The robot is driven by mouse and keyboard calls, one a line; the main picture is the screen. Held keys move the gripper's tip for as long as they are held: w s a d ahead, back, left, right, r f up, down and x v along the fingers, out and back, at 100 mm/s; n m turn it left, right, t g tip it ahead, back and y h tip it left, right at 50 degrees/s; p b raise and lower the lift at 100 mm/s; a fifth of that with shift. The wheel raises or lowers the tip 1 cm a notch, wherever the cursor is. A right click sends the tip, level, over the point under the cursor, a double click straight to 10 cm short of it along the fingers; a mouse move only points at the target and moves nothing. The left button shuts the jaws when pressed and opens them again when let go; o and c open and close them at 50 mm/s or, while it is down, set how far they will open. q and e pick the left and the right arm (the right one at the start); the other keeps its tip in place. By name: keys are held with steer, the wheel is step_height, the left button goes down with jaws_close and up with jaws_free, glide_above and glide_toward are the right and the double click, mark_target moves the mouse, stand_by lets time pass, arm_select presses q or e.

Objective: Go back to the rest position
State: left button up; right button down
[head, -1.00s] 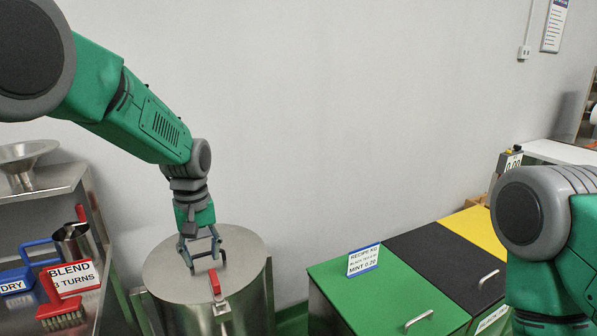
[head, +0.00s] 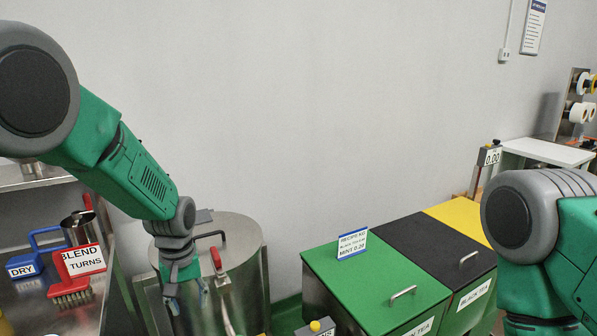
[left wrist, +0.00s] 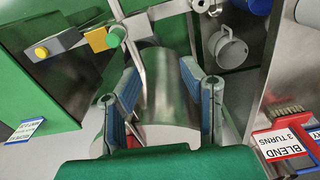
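My left gripper (head: 185,291) hangs down in front of the steel drum (head: 252,262). In the left wrist view the left gripper (left wrist: 165,110) shows two blue-padded fingers spread apart, with nothing held between them. The drum's lid (head: 235,228) has a dark handle (head: 210,236) and is closed. A red-tipped lever (head: 216,258) stands at the drum's front, just right of the gripper. My right arm shows at the right edge of the head view, but its gripper is out of view.
Bins with green (head: 375,280), black (head: 425,243) and yellow (head: 462,216) lids stand to the right, with a recipe card (head: 352,243) on the green one. A steel shelf at left holds a red brush (head: 69,287), a BLEND sign (head: 83,260) and a mug. A scale display (head: 492,157) stands at back right.

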arm_select(q)
steer(key=s+a+f+m+b, duration=0.1)
steer(key=s+a+f+b, duration=0.15)
steer(key=s+f, duration=0.7)
steer(key=s+a+f+m+b, duration=0.1)
steer(key=s+f+b, duration=0.35)
steer(key=f, duration=0.75)
steer(key=s+a+f+m+b, duration=0.1)
steer(key=s+f, duration=0.3)
steer(key=s, duration=0.7)
steer(key=s+f+m+b, duration=0.2)
steer(key=s+f+b, duration=0.2)
steer(key=s, duration=0.7)
steer(key=shift+s+a+f+t, duration=0.2)
steer(key=shift+a+f+t, duration=0.1)
steer(key=shift+a, duration=0.05)
